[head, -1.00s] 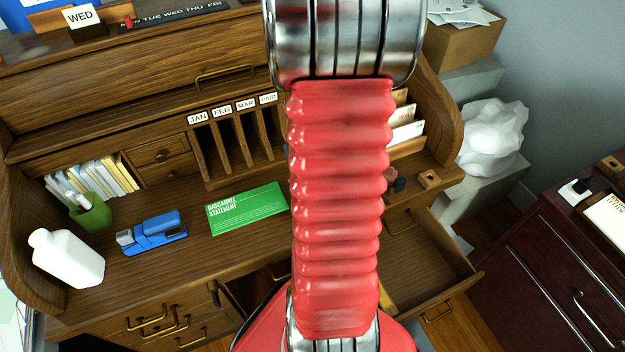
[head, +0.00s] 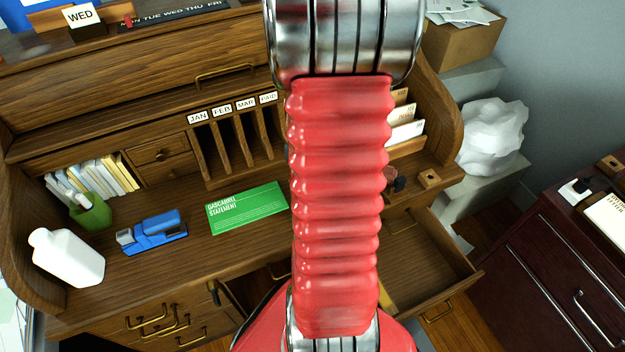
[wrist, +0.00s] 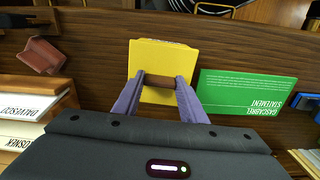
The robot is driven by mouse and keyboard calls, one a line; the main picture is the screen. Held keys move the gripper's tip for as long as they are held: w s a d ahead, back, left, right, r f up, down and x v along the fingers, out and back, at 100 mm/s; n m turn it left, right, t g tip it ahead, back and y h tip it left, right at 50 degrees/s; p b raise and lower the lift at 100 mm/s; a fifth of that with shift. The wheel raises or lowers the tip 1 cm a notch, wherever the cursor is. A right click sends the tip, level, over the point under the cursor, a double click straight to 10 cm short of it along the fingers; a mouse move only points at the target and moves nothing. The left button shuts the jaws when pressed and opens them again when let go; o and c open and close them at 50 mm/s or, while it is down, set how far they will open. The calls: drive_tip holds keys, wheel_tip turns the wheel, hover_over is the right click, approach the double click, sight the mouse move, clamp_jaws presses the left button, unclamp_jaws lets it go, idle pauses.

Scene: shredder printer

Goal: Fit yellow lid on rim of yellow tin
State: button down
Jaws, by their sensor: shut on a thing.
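In the wrist view, a yellow square piece (wrist: 162,56), which looks like the lid, lies in front of my gripper. My gripper (wrist: 159,80) has its two purple fingers on either side of a brown bar on the yellow piece, and they are shut on it. I cannot tell the yellow tin apart from the lid; if it is below, the lid hides it. In the head view my own red arm hides the gripper and the yellow piece.
A green statement (wrist: 245,96) lies close right of the yellow piece. A blue stapler (head: 152,232) and white bottle (head: 68,258) stand at the desk's left. A reddish-brown block (wrist: 43,56) and envelopes (wrist: 25,108) are left in the wrist view. An open drawer (head: 430,262) juts out right.

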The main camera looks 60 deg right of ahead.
drive_tip(key=shift+f, duration=0.9)
drive_tip(key=c, duration=1)
unclamp_jaws()
drive_tip(key=shift+r, duration=0.15)
wheel_tip(320, 180, up, 14)
drive_tip(key=shift+f, duration=0.25)
